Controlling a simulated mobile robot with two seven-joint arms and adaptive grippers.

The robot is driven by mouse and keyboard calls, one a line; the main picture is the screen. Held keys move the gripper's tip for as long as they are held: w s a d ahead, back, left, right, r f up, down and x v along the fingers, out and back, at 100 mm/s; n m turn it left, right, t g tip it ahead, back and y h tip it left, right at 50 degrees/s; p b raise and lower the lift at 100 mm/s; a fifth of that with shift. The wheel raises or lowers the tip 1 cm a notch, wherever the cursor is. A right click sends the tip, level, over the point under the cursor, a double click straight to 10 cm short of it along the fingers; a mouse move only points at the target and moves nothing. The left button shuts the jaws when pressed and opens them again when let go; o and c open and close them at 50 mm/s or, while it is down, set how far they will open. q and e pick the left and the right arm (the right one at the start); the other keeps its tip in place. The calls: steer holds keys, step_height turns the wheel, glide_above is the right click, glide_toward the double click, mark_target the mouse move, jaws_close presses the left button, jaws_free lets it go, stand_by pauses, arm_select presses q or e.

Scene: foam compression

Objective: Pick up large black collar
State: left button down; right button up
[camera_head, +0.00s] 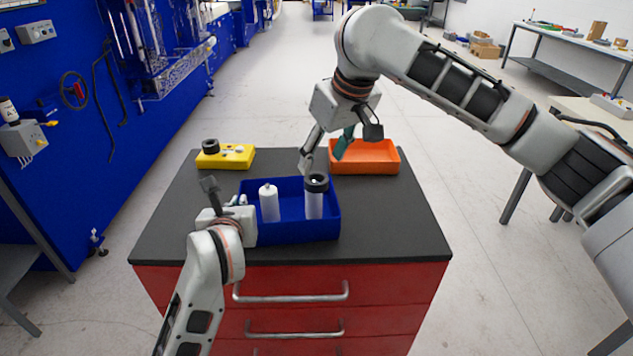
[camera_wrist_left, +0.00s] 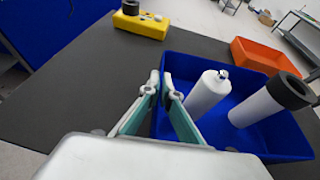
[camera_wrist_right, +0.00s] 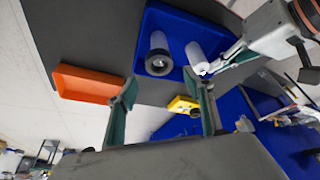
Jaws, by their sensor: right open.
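A large black collar (camera_head: 316,183) sits around the top of a white cylinder (camera_head: 314,206) standing in the blue tray (camera_head: 290,238). The collar also shows in the left wrist view (camera_wrist_left: 289,91) and, end-on, in the right wrist view (camera_wrist_right: 158,64). A smaller-looking black ring (camera_head: 210,145) sits on a yellow block (camera_head: 226,158). My right gripper (camera_head: 322,162) is open and empty, its fingers apart near the collar and apparently above it; in the right wrist view the collar lies beyond the fingertips.
A white bottle (camera_head: 269,203) stands in the tray, left of the cylinder. An orange bin (camera_head: 391,160) stands behind to the right. Free grey tabletop (camera_head: 395,215) lies right of the tray. A blue wall panel is at the left.

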mark_target(318, 173)
steer(key=shift+x, duration=3)
steer(key=c, duration=1.3)
steer(key=shift+r, duration=0.15)
step_height(318, 173, up, 12)
step_height(318, 173, down, 10)
steer(key=shift+r, duration=0.1)
